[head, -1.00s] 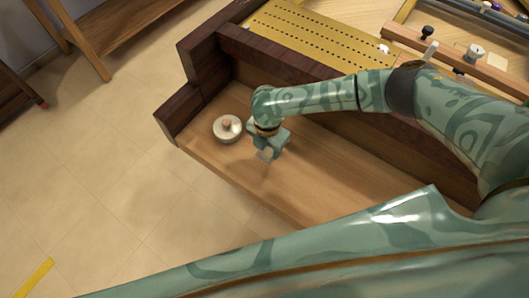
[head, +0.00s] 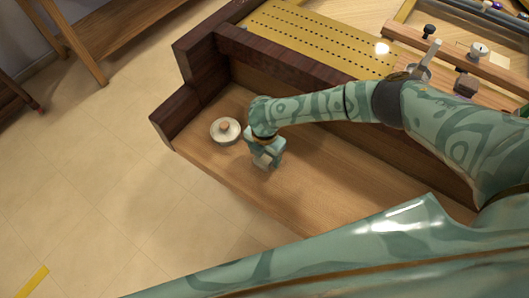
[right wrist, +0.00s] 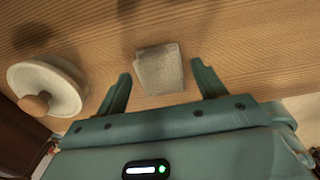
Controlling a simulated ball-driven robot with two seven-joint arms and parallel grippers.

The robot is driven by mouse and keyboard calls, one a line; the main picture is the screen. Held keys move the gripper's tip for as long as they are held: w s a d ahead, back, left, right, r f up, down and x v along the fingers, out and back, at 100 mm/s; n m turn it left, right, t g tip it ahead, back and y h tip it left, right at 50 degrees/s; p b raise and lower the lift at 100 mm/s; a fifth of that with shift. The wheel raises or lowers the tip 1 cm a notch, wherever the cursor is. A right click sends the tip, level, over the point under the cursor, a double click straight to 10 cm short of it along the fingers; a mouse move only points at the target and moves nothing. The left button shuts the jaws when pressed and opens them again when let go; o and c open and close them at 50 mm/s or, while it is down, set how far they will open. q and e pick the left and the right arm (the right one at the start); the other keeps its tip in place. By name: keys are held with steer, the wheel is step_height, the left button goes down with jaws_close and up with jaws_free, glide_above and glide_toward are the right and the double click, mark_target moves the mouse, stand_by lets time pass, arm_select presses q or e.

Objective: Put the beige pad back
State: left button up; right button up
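The beige pad (right wrist: 159,69) shows in the right wrist view as a small, pale, roughly square piece against the wooden shelf. My right gripper (right wrist: 160,75) is open, with one finger on each side of the pad and a gap to it on both sides. I cannot tell how far above the shelf the fingertips are. In the head view the right gripper (head: 265,162) points down over the shelf (head: 330,195) and mostly hides what is under it. My left gripper is not in view.
A round whitish lidded pot (head: 225,131) with a wooden knob stands close left of the right gripper. A dark wooden wall (head: 300,52) rises behind the shelf, with a yellow perforated panel (head: 320,38) beyond. The shelf's front edge drops to the tiled floor.

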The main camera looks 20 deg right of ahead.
mark_target(264, 156)
steer(key=shift+r, duration=0.1)
step_height(264, 156, up, 12)
steer(key=p, duration=0.4)
steer(key=shift+p, duration=0.4)
steer(key=shift+r, duration=0.1)
